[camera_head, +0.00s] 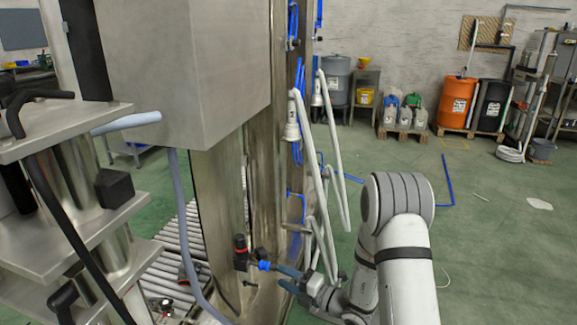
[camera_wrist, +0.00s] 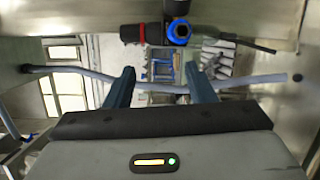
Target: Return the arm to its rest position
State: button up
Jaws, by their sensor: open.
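My gripper (camera_head: 281,276) is at the lower middle of the head view, at the end of my white and grey arm, close to the steel column of the machine. In the wrist view my gripper (camera_wrist: 159,76) shows two blue fingers spread apart with nothing held between them. A black fitting (camera_head: 240,250) with a red band and a blue knob sits on the column just beyond the fingertips. In the wrist view the fitting (camera_wrist: 160,32) lies above the fingers, apart from them.
A grey hose (camera_wrist: 90,74) crosses behind the fingers in the wrist view. White lances (camera_head: 333,150) hang beside the column, close to my arm. A roller conveyor (camera_head: 178,255) lies left of the column. Green floor (camera_head: 490,230) is open on the right.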

jog(key=s+a+r+n+g+h+p, duration=0.1)
jog(key=s+r+n+g+p, duration=0.45)
jog(key=s+r+n, duration=0.4)
jog(key=s+a+r+n+g+h+p, duration=0.1)
jog(key=s+r+n+g+p, duration=0.5)
jog(key=r+n, duration=0.65)
jog(key=s+d+r+n+t+h+p, duration=0.2)
jog(key=s+d+r+n+h+p, duration=0.3)
jog(key=d+r+n, duration=0.3)
jog(key=s+d+r+n+t+h+p, duration=0.2)
jog(key=s+d+r+n+h+p, duration=0.3)
jog(key=d+r+n+h, duration=0.3)
jog(key=d+r+n, duration=0.1)
jog(key=n, duration=0.2)
jog(key=shift+s+d+r+p, duration=0.2)
jog(key=shift+r+p, duration=0.15)
jog(key=shift+p, duration=0.05)
jog(key=shift+t, duration=0.25)
